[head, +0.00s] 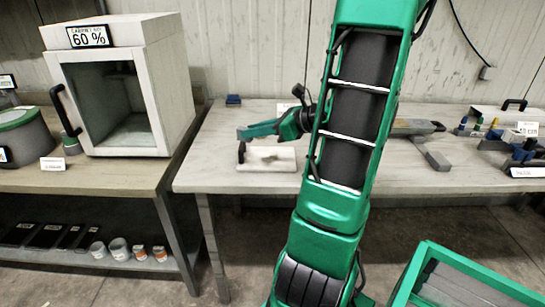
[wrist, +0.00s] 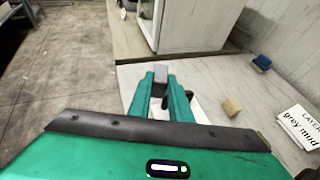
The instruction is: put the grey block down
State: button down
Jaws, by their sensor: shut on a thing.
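My gripper (head: 243,133) is above the left part of the pale table (head: 215,165), with its fingers pointing left. In the wrist view its two green fingers (wrist: 160,75) are shut on a small grey block (wrist: 152,62) at their tips. In the head view the held block is too small to tell apart from the fingertips. Below the fingers lies a white board (head: 268,165) with a dark upright handle (head: 241,152). The gripper appears to be clear of the table.
A cabinet (head: 120,90) stands left on another bench. A blue object (wrist: 261,62), a tan block (wrist: 232,107) and a card (wrist: 298,125) lie near the wall. Another grey block (head: 438,161) lies right of my arm. The table's left front is bare.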

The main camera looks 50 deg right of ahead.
jog(key=d+f, duration=0.2)
jog(key=d, duration=0.1)
jog(key=s+d+f, duration=0.1)
jog(key=d+f, duration=0.1)
jog(key=d, duration=0.2)
jog(key=d+f, duration=0.3)
jog(key=d, duration=0.1)
jog(key=shift+s+d, duration=0.15)
jog(key=shift+s, duration=0.15)
jog(key=shift+d+f, duration=0.1)
jog(key=shift+f, duration=1.9)
jog(key=c, duration=1.6)
grip_release()
jog(key=shift+f, duration=0.1)
